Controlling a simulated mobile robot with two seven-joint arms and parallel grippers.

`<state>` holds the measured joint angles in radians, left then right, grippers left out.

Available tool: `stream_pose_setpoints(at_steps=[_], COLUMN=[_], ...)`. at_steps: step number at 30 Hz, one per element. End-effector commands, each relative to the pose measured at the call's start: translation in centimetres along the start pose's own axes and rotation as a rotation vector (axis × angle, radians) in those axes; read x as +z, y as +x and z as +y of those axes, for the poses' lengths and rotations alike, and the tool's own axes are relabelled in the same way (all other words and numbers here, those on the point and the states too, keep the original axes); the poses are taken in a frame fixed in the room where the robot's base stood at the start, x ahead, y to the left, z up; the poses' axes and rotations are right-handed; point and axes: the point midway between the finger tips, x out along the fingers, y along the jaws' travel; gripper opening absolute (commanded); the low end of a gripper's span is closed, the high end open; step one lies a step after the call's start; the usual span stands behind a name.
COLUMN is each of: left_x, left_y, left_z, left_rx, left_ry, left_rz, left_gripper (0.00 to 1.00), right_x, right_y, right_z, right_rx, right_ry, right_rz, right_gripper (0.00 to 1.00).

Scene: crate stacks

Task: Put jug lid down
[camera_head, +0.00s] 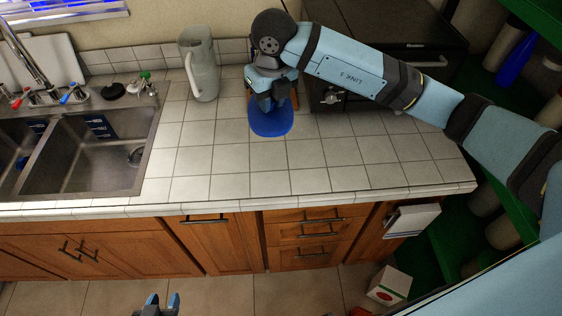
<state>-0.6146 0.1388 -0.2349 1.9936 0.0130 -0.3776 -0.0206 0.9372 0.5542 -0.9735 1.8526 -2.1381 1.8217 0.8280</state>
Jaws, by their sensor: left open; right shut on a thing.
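The blue jug lid (270,122) is at my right gripper (268,104), over the tiled counter in front of the stove side. My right gripper points down and is shut on the lid. I cannot tell whether the lid touches the tiles. The clear grey jug (200,70) stands upright on the counter to the left of the lid, with its top uncovered. My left gripper (160,304) is open and empty at the bottom edge, low in front of the cabinets.
A double sink (95,160) with a tap is set in the counter at left. The tiled counter (340,165) is clear in front and to the right of the lid. A dark oven (400,50) stands behind my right arm. Green shelves (440,255) are at right.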

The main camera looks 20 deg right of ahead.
Motion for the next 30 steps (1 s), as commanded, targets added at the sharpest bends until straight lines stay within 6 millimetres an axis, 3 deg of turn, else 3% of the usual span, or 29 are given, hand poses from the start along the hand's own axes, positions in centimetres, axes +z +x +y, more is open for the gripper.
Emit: stream_pose_setpoints(at_steps=[15,25,30], left_x=[-2.0,-2.1,-2.4], left_y=[-1.3,-1.5,-1.8], left_z=[-0.2,-0.4,-0.4], left_rx=[-0.005,-0.01,-0.011], left_ry=[0.003,0.002,0.001], left_rz=[0.003,0.002,0.0], left_gripper=[0.43,0.43,0.43], right_x=[-1.7,-2.1,-2.4], right_y=[12.6,15.7,18.2], right_z=[0.0,0.0,0.0], right_rx=[-0.001,0.0,-0.001], right_ry=[0.0,0.0,0.001], right_rz=[0.005,0.004,0.005], right_gripper=[0.0,0.0,0.0])
